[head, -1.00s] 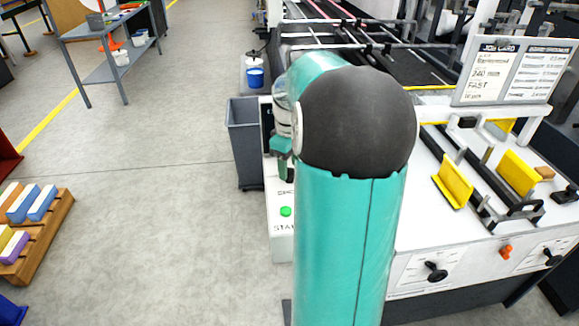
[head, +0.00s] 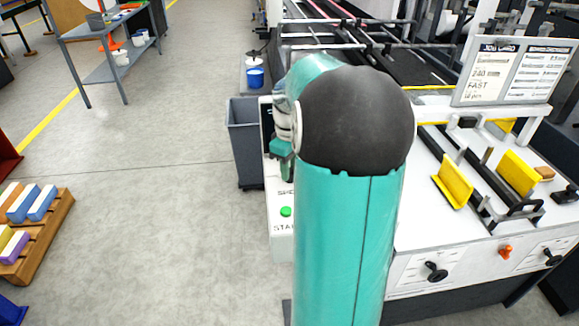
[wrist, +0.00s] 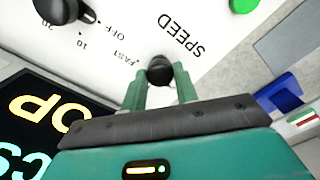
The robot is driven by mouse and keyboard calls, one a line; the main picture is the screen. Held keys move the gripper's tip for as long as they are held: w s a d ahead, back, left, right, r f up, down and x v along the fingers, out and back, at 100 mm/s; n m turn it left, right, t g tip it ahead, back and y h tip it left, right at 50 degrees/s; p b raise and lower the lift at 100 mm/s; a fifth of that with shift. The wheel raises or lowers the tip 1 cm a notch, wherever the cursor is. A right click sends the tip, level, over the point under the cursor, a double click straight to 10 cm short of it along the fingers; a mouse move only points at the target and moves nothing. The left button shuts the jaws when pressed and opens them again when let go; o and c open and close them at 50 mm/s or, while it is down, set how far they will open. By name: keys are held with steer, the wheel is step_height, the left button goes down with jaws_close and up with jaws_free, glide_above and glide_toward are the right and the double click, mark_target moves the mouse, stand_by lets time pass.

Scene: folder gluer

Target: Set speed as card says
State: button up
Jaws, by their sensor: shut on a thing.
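In the head view my arm hides the knob and most of the gripper. The job card (head: 482,75) stands at the upper right and reads 240 mm and FAST.
Another black knob (wrist: 62,8), with 10 and 20 marks, sits close by. A green button (wrist: 243,4) and a dark display (wrist: 38,125) flank the panel.

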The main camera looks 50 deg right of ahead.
steer(key=m, duration=0.5)
steer(key=shift+m, duration=0.4)
steer(key=m, duration=0.5)
steer(key=shift+m, duration=0.3)
steer(key=o, duration=1)
steer(key=shift+c, duration=0.2)
step_height(320, 180, up, 14)
